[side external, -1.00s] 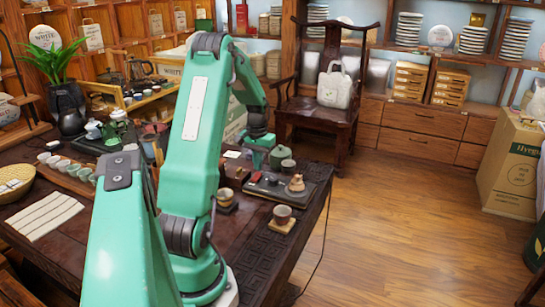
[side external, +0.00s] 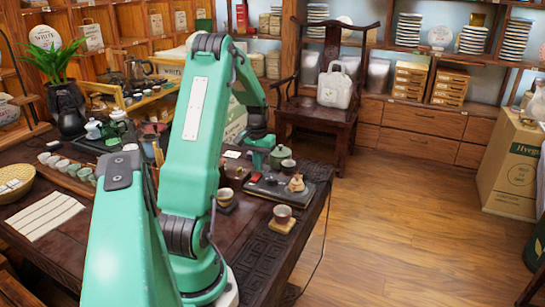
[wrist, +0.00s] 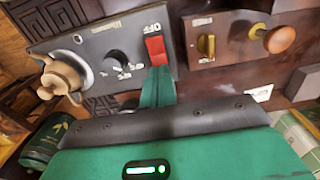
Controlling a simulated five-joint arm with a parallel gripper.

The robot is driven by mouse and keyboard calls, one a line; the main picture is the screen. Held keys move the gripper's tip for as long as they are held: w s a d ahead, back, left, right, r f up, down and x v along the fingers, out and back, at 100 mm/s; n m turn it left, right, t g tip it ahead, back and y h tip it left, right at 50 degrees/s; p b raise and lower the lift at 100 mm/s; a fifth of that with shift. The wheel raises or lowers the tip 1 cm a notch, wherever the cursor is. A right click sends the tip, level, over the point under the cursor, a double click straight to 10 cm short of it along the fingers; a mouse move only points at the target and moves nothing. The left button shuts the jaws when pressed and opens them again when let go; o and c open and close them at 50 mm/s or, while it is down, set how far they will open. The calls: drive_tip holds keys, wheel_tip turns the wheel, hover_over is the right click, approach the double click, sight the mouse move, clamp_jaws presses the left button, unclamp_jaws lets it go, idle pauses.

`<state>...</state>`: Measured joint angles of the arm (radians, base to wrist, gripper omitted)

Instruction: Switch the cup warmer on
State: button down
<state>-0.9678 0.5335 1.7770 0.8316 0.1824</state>
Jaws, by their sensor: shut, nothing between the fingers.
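A dark flat unit (side external: 315,190) lies on the table, which I take to be the cup warmer. Its red rocker switch (wrist: 155,50) stands beside a printed OFF in the wrist view. Any marking at the switch's other end is hidden by my gripper. A round black knob (wrist: 117,60) sits left of the switch. My gripper (wrist: 157,73) is shut and empty, its green tips right at the lower end of the switch. I cannot tell whether they touch it. In the side view my gripper (side external: 261,160) is low over the table, close to the unit.
A clay figure (wrist: 62,78) stands on the unit's far left in the wrist view. A second panel with a brass toggle (wrist: 206,45) and wooden knob (wrist: 278,39) lies to the right.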

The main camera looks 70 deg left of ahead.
sight(258, 174)
drive_tip(key=shift+f, duration=0.85)
idle(0.7)
drive_tip(key=shift+r, duration=3.55)
